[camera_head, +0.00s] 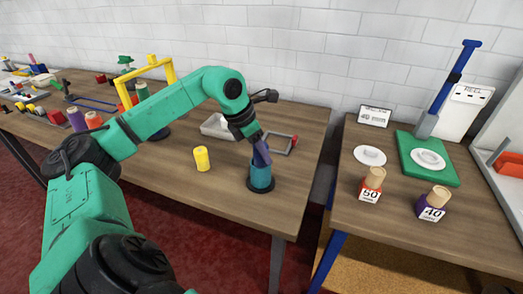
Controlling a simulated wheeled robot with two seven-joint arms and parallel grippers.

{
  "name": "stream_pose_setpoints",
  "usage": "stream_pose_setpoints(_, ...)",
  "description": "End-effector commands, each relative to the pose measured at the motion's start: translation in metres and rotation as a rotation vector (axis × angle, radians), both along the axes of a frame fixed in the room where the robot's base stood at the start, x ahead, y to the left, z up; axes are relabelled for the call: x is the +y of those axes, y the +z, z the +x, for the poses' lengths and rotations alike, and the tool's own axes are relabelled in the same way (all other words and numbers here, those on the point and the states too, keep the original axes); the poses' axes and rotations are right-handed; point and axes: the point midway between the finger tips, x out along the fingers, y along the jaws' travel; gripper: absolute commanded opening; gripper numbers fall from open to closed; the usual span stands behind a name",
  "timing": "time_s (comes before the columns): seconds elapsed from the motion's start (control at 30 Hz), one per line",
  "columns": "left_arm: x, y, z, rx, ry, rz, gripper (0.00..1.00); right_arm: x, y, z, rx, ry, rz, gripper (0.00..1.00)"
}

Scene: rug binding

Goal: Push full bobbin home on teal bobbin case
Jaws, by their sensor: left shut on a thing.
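The teal bobbin case (260,179) stands upright near the front right corner of the left wooden table, on a dark round base. My left gripper (257,139) is directly above it, pointing down and shut on the full bobbin (262,154), which looks purple-blue. The bobbin leans slightly, and its lower end meets the top of the case. I cannot tell how deep it sits. The gripper's fingers are small and partly hidden by the wrist. My right gripper is not in view.
A yellow spool (202,159) stands left of the case. A yellow arch (150,70) stands farther back.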

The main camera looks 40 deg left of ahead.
Motion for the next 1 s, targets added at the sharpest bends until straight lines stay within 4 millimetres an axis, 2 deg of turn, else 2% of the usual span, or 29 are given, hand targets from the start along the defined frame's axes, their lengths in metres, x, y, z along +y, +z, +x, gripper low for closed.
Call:
stream_pose_setpoints(0.33, 0.0, -0.01, 0.0, 0.0, 0.0, 0.0, 0.0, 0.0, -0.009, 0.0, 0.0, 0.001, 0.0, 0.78)
stream_pose_setpoints(0.37, 0.0, -0.009, 0.0, 0.0, 0.0, 0.0, 0.61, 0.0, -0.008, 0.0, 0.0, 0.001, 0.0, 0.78)
stream_pose_setpoints(0.4, 0.0, -0.009, 0.0, 0.001, 0.0, 0.0, 0.76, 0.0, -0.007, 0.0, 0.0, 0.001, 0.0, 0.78)
stream_pose_setpoints(0.43, 0.0, -0.009, 0.0, 0.001, 0.0, 0.0, 0.84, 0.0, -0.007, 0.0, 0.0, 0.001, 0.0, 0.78)
stream_pose_setpoints(0.83, 0.001, -0.007, -0.002, 0.005, 0.0, 0.002, 0.84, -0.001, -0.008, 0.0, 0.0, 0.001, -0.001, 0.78)
stream_pose_setpoints(0.93, 0.004, 0.008, -0.007, 0.001, 0.001, 0.003, 0.84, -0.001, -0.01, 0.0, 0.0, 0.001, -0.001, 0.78)
stream_pose_setpoints(1.0, 0.006, 0.025, -0.013, -0.002, 0.002, 0.004, 0.84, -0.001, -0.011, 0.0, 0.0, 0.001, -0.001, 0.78)
